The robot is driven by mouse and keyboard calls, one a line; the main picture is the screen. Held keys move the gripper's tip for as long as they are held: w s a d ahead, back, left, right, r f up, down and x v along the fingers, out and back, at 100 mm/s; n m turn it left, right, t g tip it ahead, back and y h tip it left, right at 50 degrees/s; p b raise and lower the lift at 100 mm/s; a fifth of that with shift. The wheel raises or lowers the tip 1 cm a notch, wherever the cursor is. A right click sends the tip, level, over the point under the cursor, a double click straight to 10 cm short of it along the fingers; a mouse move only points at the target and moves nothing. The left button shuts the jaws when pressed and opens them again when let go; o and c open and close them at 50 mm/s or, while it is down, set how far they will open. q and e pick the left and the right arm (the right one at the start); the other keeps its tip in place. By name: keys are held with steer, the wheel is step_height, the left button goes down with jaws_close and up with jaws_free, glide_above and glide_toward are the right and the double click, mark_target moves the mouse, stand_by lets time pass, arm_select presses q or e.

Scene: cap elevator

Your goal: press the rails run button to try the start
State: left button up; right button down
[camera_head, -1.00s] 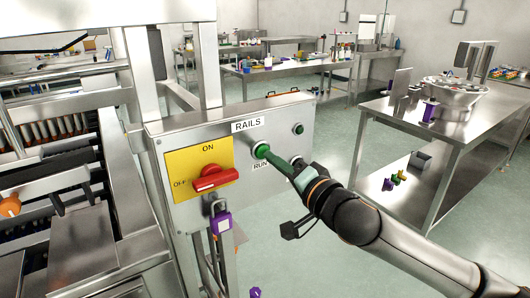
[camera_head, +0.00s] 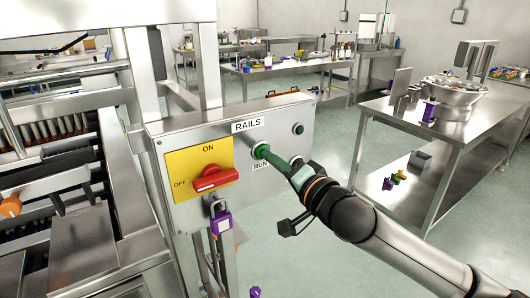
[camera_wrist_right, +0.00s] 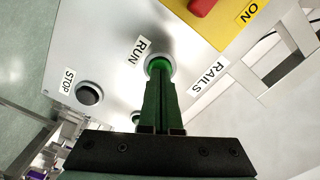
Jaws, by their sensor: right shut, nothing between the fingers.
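The rails run button (camera_head: 258,149) is a round green button in a pale ring on the grey RAILS panel (camera_head: 285,115). It also shows in the right wrist view (camera_wrist_right: 158,63) beside the RUN label. My right gripper (camera_head: 266,156) is shut and empty. Its green fingers point at the button, and their tips overlap its lower edge in the right wrist view (camera_wrist_right: 159,82). They look at or against the button; I cannot tell whether it is pushed in. My left gripper is not in view.
A dark STOP button (camera_wrist_right: 88,94) sits beside RUN. A red rotary handle (camera_head: 216,180) on a yellow plate lies roughly level, near OFF. A purple padlock (camera_head: 221,221) hangs below it. A steel table (camera_head: 440,150) stands at right, with open floor between.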

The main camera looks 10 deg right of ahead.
steer(key=shift+w+a, duration=0.15)
steer(key=shift+w, duration=0.3)
stand_by(0.3)
steer(key=shift+v, duration=2.75)
steer(key=s+f+n+g+h, duration=0.1)
steer(key=s+f+n+g, duration=0.2)
steer(key=f, duration=1)
steer(key=s+f+n+g+h, duration=0.15)
steer(key=s+f, duration=0.25)
steer(key=f, duration=1)
steer(key=s+f+n+g+h, duration=0.1)
steer(key=s+f+n+g, duration=0.2)
steer(key=s+f, duration=1.4)
steer(key=shift+s+d+n, duration=0.35)
steer(key=shift+n, duration=0.9)
